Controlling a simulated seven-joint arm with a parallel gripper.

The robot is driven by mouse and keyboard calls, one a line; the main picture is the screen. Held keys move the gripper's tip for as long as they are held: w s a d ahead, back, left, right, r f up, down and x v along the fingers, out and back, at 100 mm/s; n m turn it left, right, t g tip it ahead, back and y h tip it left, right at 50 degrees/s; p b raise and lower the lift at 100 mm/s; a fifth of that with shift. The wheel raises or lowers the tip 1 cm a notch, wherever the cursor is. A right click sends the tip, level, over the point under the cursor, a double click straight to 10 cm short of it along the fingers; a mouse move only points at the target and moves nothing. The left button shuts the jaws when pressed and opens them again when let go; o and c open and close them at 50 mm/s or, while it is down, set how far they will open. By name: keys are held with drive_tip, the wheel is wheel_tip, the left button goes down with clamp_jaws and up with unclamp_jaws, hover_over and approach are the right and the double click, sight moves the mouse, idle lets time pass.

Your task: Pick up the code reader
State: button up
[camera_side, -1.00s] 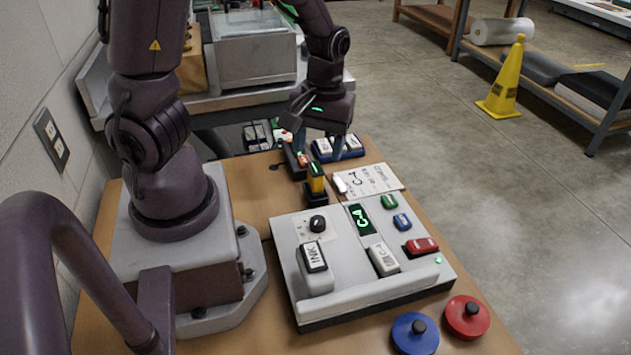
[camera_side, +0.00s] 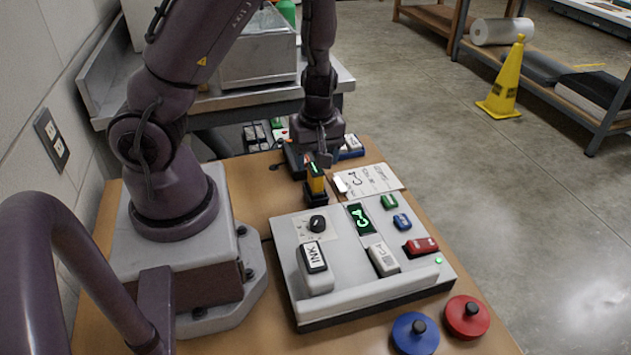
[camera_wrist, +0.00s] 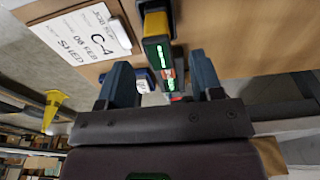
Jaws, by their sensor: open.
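The code reader (camera_side: 317,185) appears to be the small upright device with a yellow body and a dark end, standing in a black holder (camera_side: 316,199) at the back of the wooden bench. In the wrist view the code reader (camera_wrist: 155,24) shows its yellow part and a lit green display. My gripper (camera_side: 323,158) is open and empty, just behind and above the reader in the side view. In the wrist view the fingers of my gripper (camera_wrist: 163,72) lie either side of the display end, with gaps; I cannot tell the depth. One finger is largely hidden in the side view.
A grey control panel (camera_side: 345,285) with buttons and a C-4 display stands in front. A white C-4 card (camera_side: 373,181) lies right of the reader. Blue (camera_side: 415,335) and red (camera_side: 467,318) knobbed discs sit at the front. More labelled blocks (camera_side: 351,146) lie behind my gripper.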

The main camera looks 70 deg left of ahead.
sight(315, 174)
drive_tip(key=shift+a+f, duration=0.2)
drive_tip(key=shift+f, duration=1.15)
drive_tip(key=shift+a+f, duration=0.2)
drive_tip(key=shift+f, duration=1.15)
drive_tip(key=c, duration=1)
